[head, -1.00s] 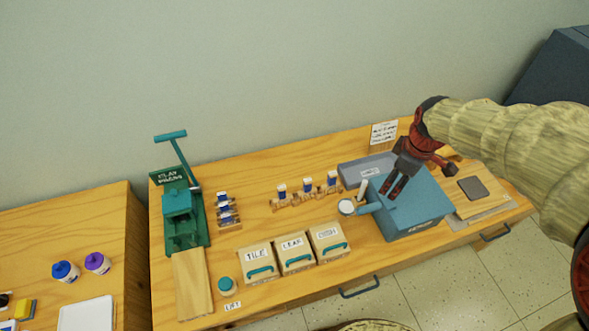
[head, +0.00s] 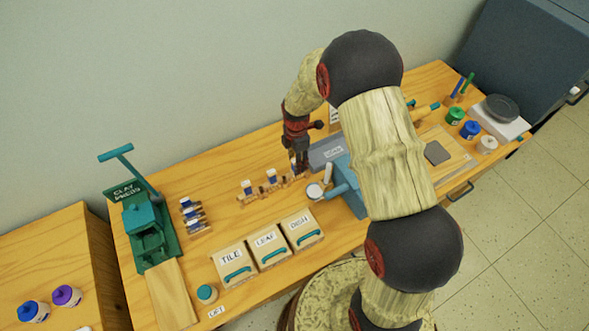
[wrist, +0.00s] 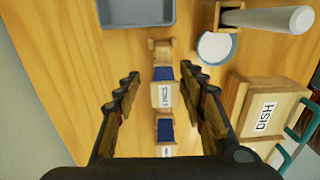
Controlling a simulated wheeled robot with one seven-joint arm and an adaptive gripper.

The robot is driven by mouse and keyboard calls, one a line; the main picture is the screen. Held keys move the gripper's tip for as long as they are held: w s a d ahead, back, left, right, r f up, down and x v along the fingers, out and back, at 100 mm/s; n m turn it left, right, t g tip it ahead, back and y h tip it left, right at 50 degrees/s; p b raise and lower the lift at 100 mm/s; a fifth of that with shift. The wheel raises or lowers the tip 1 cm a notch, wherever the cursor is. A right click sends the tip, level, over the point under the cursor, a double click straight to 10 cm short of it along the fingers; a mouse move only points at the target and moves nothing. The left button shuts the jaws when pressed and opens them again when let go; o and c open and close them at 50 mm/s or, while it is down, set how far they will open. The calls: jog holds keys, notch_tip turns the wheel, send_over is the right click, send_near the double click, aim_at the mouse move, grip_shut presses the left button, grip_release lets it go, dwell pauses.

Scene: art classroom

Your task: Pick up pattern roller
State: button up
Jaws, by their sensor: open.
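The left roller (head: 247,187) and the middle roller (head: 271,176) show clearly there. In the wrist view my gripper (wrist: 160,80) is open, with a finger on each side of a roller (wrist: 163,94) whose white label is hard to read. The fingers look apart from it. Another roller (wrist: 165,131) shows nearer the palm.
A grey tray (head: 325,151) lies behind the gripper. A white disc (head: 314,190) and a blue box (head: 350,198) are to the right. Labelled drawer boxes (head: 268,251) stand in front. A green clay press (head: 146,222) and a second rack (head: 192,215) are left.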

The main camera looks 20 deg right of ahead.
jog(key=f, duration=0.4)
jog(key=shift+s+a+f+b, duration=0.15)
jog(key=shift+s+b, duration=0.1)
jog(key=shift+b, duration=0.1)
jog(key=shift+c, duration=0.9)
grip_shut()
